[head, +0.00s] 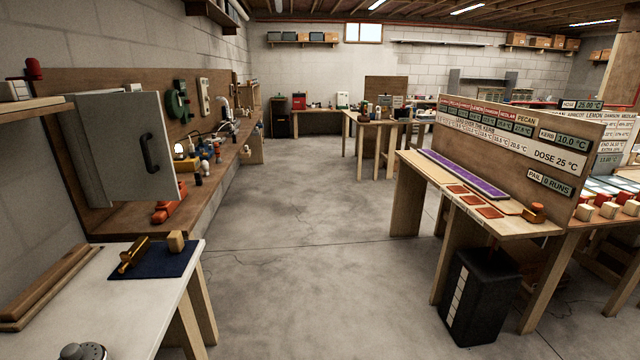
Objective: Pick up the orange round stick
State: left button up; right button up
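No thing in the head view is clearly an orange round stick. A golden-orange, elongated piece (133,255) lies slantwise on a dark blue mat (178,265) on the white table at the left front. An orange-red object (168,212) sits on the wooden bench behind, below the open grey cabinet door. A small orange-brown object (534,213) sits on the right-hand table. Each is too small to tell its exact shape. Neither of my grippers is in view.
A wooden block (176,241) stands on the mat's far edge. Wooden boards (45,290) lie at the white table's left. A grey round object (84,351) is at the bottom edge. A black bin (480,297) stands by the right table. The concrete floor (310,240) between is clear.

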aim_at(218, 160)
jog(key=i+l+u, duration=0.1)
jog(key=i, duration=0.35)
jog(key=i+l, duration=0.15)
jog(key=i, duration=0.35)
jog(key=i+l+u, duration=0.15)
jog(key=i, duration=0.3)
jog(key=i+j+u, duration=0.1)
jog(key=i+u, duration=0.25)
jog(key=i, duration=0.3)
jog(key=i+u, duration=0.35)
jog(key=i, duration=0.3)
jog(key=i+l+u, duration=0.35)
jog(key=i, duration=0.25)
jog(key=i+l+u, duration=0.1)
jog(key=u, duration=0.4)
jog(key=l+u, duration=0.25)
jog(key=u, duration=0.25)
jog(key=l+u, duration=0.25)
jog(key=u, duration=0.25)
jog(key=l+u, duration=0.2)
jog(key=u, duration=0.3)
